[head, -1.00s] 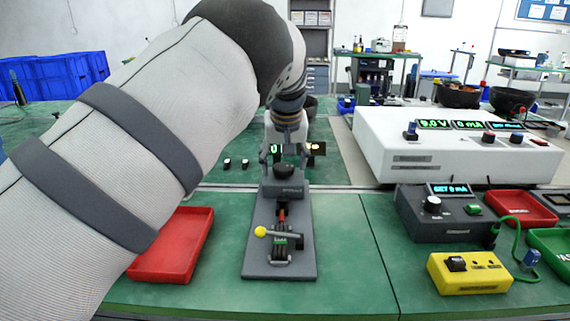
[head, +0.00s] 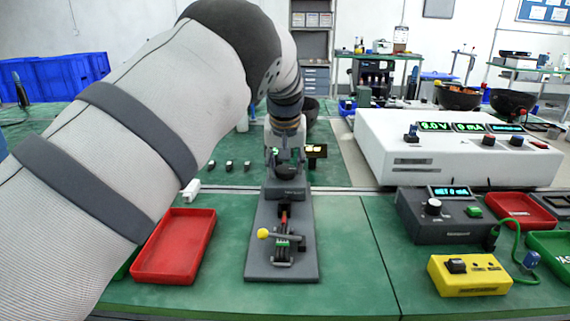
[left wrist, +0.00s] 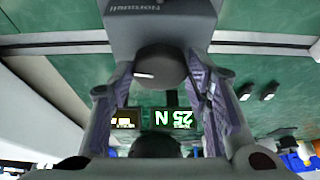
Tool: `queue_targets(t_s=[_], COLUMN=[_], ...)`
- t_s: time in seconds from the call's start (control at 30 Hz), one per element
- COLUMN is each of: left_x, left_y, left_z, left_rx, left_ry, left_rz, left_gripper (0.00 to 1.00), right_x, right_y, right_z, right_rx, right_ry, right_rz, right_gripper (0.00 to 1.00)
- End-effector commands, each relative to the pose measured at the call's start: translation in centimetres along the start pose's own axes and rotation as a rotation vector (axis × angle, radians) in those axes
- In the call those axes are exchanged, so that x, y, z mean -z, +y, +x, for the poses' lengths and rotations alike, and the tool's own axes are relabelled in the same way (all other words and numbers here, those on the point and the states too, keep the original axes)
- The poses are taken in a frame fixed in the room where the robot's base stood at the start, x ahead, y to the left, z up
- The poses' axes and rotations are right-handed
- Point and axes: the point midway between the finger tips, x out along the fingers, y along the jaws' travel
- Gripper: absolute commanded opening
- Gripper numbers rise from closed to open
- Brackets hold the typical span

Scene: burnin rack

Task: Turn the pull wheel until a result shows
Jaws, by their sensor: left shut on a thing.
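The pull tester (head: 301,262) is a grey stand on the green bench in the head view, with a clamp and a yellow-balled lever (head: 263,233) at its front. Its dark round pull wheel (left wrist: 158,66) shows in the left wrist view, with a white mark on it. My left gripper (head: 287,160) is shut on the wheel, one finger on each side. A green force display (left wrist: 183,118) reads 25 N, upside down in the wrist view. My right gripper is not in view.
A red tray (head: 174,246) lies left of the tester, below my left arm. A grey meter box (head: 440,215), a yellow box (head: 469,275) and a large white supply (head: 450,150) stand to the right. The bench just right of the tester is clear.

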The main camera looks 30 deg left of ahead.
Motion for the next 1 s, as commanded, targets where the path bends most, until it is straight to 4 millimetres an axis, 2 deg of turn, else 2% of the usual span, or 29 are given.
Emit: queue_targets(t_s=[0.2, 0.47, 0.73, 1.0], left_x=[0.1, 0.1, 0.1, 0.2], left_y=[-0.2, -0.4, -0.7, -0.8], left_z=[-0.4, -0.1, 0.4, 0.7], left_rx=[-0.073, -0.167, -0.262, -0.354], left_ry=[0.001, 0.000, -0.005, -0.006], left_rz=[0.155, 0.384, 0.623, 0.848], left_gripper=[0.16, 0.16, 0.16, 0.16], right_x=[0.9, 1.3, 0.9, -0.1], right_y=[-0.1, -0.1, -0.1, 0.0], right_z=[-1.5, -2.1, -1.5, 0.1], right_rx=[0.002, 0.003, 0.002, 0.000], right_ry=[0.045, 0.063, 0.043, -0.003], right_rz=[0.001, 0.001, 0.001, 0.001], right_gripper=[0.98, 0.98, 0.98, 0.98])
